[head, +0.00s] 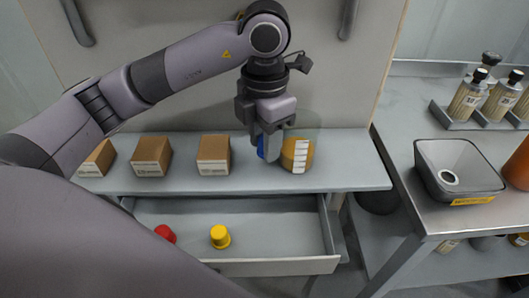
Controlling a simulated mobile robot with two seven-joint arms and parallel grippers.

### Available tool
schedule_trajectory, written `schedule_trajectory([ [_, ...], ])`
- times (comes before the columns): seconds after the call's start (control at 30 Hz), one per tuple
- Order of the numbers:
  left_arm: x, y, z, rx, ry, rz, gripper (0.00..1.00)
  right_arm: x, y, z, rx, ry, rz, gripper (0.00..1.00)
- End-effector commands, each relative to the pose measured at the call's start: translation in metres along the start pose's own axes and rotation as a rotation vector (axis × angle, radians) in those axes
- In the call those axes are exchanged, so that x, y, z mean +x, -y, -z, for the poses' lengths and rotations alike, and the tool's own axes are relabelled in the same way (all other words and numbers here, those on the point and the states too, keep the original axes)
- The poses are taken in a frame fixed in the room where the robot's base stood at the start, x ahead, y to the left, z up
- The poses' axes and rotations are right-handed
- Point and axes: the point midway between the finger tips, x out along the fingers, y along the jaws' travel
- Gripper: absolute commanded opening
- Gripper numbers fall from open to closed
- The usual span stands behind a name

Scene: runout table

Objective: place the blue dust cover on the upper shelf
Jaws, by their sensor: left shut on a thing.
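The blue dust cover (261,147) is mostly hidden by the fingers of my left gripper (270,151). My left gripper points down and is shut on it, just above or at the grey shelf surface (340,174); I cannot tell whether the cover touches the shelf. My right gripper is not in view.
Three cardboard boxes (214,155) stand on the shelf to the left. Below, an open drawer (270,266) holds a red cap (165,233) and a yellow cap (220,237). A side bench at right carries a grey bin (458,170) and bottles (468,97).

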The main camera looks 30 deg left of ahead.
Motion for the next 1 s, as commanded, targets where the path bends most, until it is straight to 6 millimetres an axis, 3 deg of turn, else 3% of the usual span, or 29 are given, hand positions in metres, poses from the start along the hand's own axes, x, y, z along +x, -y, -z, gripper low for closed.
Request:
schedule_trajectory([
  [0.33, 0.037, 0.001, 0.001, 0.000, -0.005, 0.001, 0.09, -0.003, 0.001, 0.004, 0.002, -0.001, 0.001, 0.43],
  [0.77, 0.048, -0.002, -0.002, 0.000, 0.000, 0.000, 0.09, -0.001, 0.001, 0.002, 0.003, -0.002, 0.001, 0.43],
  [0.8, 0.046, -0.002, -0.002, 0.000, 0.001, 0.000, 0.47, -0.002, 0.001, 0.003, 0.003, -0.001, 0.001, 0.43],
  [0.83, 0.045, -0.002, -0.002, 0.000, 0.001, 0.000, 0.56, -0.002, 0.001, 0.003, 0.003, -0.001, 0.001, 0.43],
  [0.87, 0.045, -0.002, -0.002, 0.000, 0.000, 0.000, 0.62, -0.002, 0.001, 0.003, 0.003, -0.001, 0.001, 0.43],
  [1.0, 0.045, -0.002, -0.002, 0.000, 0.000, 0.000, 0.62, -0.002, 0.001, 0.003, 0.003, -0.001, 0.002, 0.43],
])
